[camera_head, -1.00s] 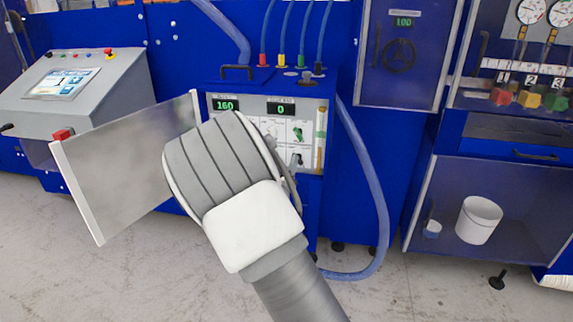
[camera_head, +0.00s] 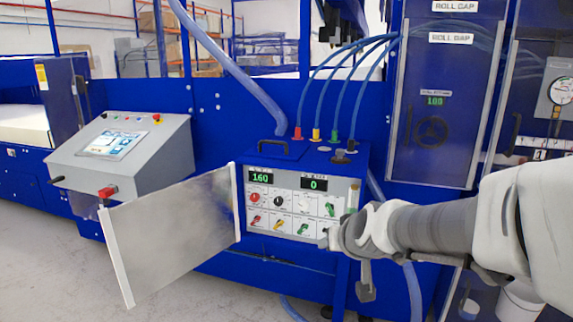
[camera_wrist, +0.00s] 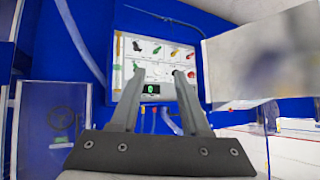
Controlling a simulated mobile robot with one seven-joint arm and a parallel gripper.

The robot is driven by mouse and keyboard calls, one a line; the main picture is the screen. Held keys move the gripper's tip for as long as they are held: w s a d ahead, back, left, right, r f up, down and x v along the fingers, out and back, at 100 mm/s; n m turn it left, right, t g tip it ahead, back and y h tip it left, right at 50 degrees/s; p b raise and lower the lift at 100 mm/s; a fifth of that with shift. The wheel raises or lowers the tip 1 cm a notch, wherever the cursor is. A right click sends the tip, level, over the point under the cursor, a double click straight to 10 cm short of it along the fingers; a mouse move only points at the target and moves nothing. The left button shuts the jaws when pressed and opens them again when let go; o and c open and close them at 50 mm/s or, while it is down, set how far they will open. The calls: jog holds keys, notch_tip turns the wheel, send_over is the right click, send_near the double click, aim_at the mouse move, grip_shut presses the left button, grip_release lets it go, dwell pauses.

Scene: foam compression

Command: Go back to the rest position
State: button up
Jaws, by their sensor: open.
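My gripper (camera_wrist: 160,72) is open and empty in the wrist view, its two fingers pointing at the control panel, which appears upside down there. In the head view my arm (camera_head: 440,228) reaches in from the right, and its end is just right of the blue control cabinet (camera_head: 350,172). The cabinet's front panel (camera_head: 290,205) has knobs and green displays reading 160 and 0. I cannot tell whether the gripper touches the panel; part of its right edge is hidden by the arm.
The cabinet's metal door (camera_head: 170,235) stands open to the left. A grey console (camera_head: 120,160) with a screen is farther left. Blue hoses (camera_head: 345,60) rise from the cabinet top. A tall blue cabinet (camera_head: 450,90) stands behind my arm. Bare floor shows at lower left.

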jog(key=s+d+r+g+p, duration=0.1)
jog(key=s+d+r+g, duration=0.1)
jog(key=s, duration=0.9)
jog(key=s+d+r+g+h+p, duration=0.1)
jog(key=s+d+r+g+p, duration=0.1)
jog(key=s, duration=1)
jog(key=shift+s, duration=0.2)
